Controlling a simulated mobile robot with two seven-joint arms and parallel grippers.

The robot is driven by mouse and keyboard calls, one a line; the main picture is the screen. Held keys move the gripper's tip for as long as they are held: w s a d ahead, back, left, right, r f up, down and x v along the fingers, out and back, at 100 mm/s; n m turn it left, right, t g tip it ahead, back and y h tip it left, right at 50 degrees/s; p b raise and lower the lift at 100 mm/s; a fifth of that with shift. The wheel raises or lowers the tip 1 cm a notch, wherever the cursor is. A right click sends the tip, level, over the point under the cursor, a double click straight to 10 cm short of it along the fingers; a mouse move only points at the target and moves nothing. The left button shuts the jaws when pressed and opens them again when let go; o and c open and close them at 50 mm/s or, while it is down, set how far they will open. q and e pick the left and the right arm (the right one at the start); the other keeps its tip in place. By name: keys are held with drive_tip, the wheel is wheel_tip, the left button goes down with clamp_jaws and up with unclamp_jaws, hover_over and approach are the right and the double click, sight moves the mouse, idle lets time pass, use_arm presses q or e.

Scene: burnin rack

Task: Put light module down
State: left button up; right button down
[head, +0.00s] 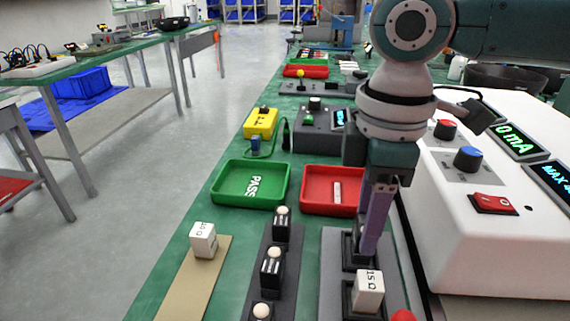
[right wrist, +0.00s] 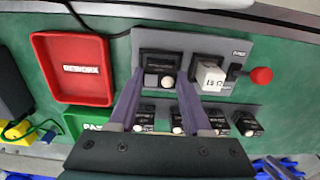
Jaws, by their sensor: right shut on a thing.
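My right gripper (head: 362,252) points down over the grey test fixture (head: 335,270) and is shut on a dark light module. In the right wrist view the light module (right wrist: 152,79), with a white dome, sits between the fingertips (right wrist: 160,78) at the fixture's black socket (right wrist: 160,62). I cannot tell whether it is fully seated. Fingers hide most of it in the head view. A white 15 Ω block (head: 368,290) stands in the neighbouring socket and also shows in the right wrist view (right wrist: 210,77). My left gripper is not in view.
A dark rack (head: 285,250) of several white-domed modules lies left of the fixture. Another white block (head: 203,240) stands on a tan strip. A green PASS tray (head: 222,185) and a red tray (head: 318,180) are behind. A white power supply (head: 480,250) stands close on the right.

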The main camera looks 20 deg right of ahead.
drive_tip(key=shift+c, duration=1.7)
unclamp_jaws()
drive_tip(key=shift+f, duration=0.1)
use_arm(q)
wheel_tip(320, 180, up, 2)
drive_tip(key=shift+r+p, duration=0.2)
drive_tip(key=shift+p, duration=1.05)
use_arm(e)
wheel_tip(320, 180, up, 12)
